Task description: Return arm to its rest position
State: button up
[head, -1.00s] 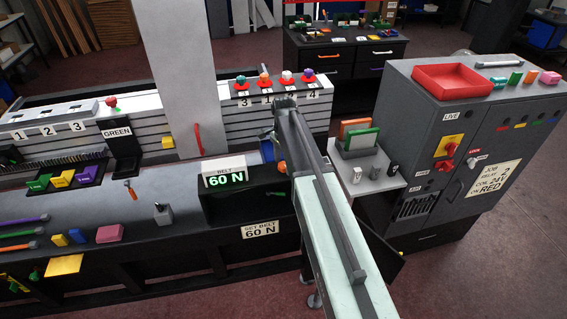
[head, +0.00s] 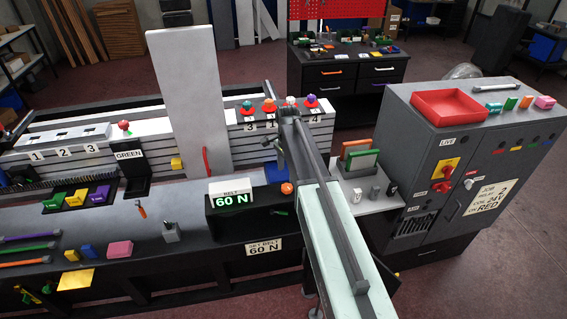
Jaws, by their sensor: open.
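My arm (head: 345,235) reaches from the lower right up to the back of the bench, its far end near the row of coloured knobs. My gripper (head: 279,152) hangs at the far end, small and dark, partly merged with the arm's end. It looks open and I see nothing held in it. An orange ball-like knob (head: 287,188) shows just below it, beside the belt display (head: 231,194) reading 60 N.
A grey cabinet (head: 425,215) with a red tray (head: 450,104) stands close on the right. A small shelf with green and orange plates (head: 361,160) is beside my arm. A tall white panel (head: 190,90) rises left of it. Open floor lies at the lower right.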

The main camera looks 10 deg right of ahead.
jog(key=s+a+f+n+b, duration=0.1)
jog(key=s+f+n+b, duration=0.5)
jog(key=s, duration=0.4)
jog(key=s+a+f+n+b, duration=0.1)
jog(key=s+f+n+b, duration=0.5)
jog(key=s+n, duration=0.2)
jog(key=s, duration=0.2)
jog(key=shift+s+a+f+b, duration=0.3)
jog(key=shift+s+f+b, duration=0.1)
